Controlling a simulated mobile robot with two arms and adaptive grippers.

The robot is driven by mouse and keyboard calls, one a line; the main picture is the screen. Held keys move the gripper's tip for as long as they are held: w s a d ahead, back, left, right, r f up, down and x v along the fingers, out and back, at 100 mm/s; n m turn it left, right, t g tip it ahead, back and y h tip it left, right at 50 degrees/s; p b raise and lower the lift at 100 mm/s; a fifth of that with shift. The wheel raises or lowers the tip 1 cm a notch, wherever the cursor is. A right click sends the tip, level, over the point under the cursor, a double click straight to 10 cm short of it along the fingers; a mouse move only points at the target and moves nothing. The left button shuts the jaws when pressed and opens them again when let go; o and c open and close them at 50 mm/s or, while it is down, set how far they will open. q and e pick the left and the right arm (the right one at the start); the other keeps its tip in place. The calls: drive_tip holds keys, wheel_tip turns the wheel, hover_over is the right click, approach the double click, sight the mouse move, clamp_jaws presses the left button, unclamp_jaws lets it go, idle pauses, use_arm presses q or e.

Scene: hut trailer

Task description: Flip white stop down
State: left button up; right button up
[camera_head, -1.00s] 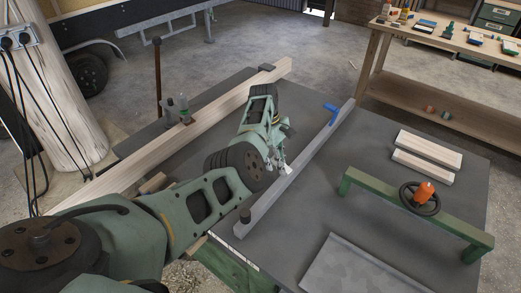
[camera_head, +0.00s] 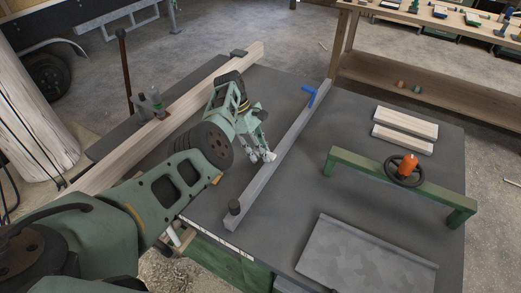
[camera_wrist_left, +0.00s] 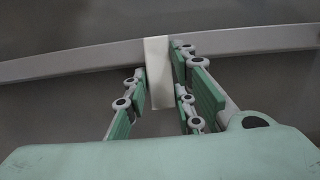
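The white stop (camera_wrist_left: 158,70) stands out from the grey rail (camera_wrist_left: 255,40) toward the camera in the left wrist view. In the head view my left gripper (camera_head: 266,154) is at the near half of the rail (camera_head: 290,137), and the white stop is hard to tell apart from the fingertips. A blue stop (camera_head: 310,95) is on the far part of the rail. My right gripper is not in view.
A wooden beam (camera_head: 195,98) lies left of the rail. A green frame with an orange-knobbed handwheel (camera_head: 404,171), two light boards (camera_head: 405,125) and a grey plate (camera_head: 365,255) are to the right. The dark tabletop between is clear.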

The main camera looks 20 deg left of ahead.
use_arm(q)
drive_tip(key=o, duration=0.3)
drive_tip(key=v, duration=1.2)
